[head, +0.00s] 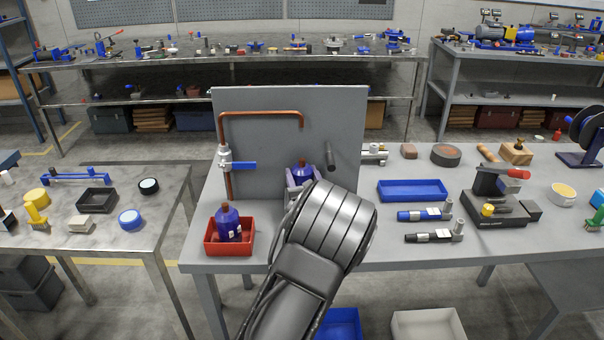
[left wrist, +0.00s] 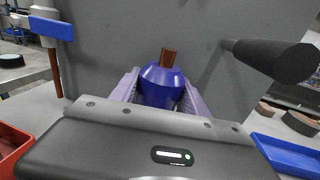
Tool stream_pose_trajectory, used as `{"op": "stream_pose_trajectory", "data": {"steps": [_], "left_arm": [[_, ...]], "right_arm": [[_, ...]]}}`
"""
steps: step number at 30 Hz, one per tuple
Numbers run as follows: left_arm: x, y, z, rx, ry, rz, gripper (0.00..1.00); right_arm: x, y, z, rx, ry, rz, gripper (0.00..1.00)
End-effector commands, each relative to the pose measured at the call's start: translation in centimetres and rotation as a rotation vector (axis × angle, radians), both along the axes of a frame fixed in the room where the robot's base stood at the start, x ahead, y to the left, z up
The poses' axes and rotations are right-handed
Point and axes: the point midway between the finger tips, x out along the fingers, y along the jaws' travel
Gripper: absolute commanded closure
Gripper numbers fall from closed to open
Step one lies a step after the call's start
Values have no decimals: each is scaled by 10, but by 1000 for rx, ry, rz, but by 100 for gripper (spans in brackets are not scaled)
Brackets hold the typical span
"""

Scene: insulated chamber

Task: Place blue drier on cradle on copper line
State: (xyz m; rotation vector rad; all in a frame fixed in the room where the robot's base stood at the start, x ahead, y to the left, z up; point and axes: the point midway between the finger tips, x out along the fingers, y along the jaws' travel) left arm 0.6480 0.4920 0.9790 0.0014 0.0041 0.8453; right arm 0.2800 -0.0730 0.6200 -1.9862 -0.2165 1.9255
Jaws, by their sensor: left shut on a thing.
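Whether the drier rests fully on the cradle is hidden. The copper line (head: 262,114) bends over the panel above, its open end over the drier. My right gripper is not in view.
A second blue drier (head: 228,222) stands in a red tray (head: 210,246) on the left. A blue-handled valve (head: 226,164) is on the copper line. A dark rod (head: 329,156) juts from the panel. A blue tray (head: 412,198) and tools lie to the right.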

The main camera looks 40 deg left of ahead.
Motion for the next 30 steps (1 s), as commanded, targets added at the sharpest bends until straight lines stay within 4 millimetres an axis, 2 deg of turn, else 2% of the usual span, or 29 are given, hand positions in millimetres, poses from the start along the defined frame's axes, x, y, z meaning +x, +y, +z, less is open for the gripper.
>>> {"op": "stream_pose_trajectory", "data": {"steps": [10, 11, 18, 30], "left_arm": [[0, 0, -2, 2, -6, 1, 100], [0, 0, -2, 1, -3, 1, 45], [0, 0, -1, 1, -3, 1, 25], [-3, -4, 0, 0, -4, 0, 25]], "right_arm": [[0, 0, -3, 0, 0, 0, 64], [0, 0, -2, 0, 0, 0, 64], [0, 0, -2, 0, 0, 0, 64], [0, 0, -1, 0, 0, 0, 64]]}}
